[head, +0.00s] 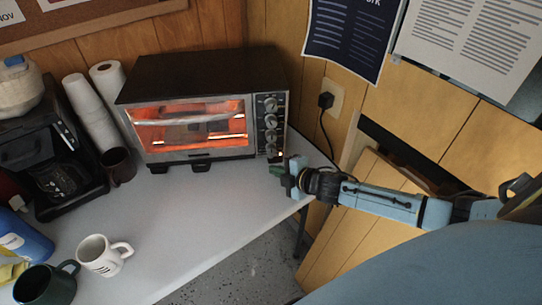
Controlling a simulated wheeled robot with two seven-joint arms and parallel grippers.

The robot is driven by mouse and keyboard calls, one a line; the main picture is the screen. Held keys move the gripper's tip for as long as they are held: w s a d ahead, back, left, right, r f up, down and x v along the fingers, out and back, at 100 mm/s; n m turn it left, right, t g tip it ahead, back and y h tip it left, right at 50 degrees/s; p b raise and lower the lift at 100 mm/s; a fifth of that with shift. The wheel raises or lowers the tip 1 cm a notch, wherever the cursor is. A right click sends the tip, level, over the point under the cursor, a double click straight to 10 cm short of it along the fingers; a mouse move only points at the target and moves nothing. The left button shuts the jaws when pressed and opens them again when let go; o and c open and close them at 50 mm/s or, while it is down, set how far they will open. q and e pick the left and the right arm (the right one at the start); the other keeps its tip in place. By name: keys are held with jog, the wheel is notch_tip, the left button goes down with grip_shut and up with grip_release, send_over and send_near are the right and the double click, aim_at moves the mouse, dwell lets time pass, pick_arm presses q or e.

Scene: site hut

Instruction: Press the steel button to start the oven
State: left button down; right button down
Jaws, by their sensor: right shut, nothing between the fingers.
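The toaster oven (190,154) stands at the back of the white table, black on top with a steel front. Its inside glows orange behind the glass door. A column of round knobs (270,104) runs down its right-hand panel, with a small lit orange-red spot near the bottom. I cannot make out the steel button clearly; it is small or hidden near my gripper. My right gripper (279,171) is shut and empty, just in front of the panel's lower end. I cannot tell whether it touches the panel. My left gripper is not in view.
A white mug (98,256) and a dark green mug (42,285) are at the front left. The table's middle (195,215) is clear.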

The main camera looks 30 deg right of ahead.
jog(key=shift+s+a+p, duration=0.3)
jog(key=shift+s+a, duration=0.05)
jog(key=shift+s, duration=0.45)
jog(key=shift+s+a+p, duration=0.25)
jog(key=shift+s+a, duration=0.1)
jog(key=shift+s, duration=0.4)
jog(key=shift+a, duration=0.1)
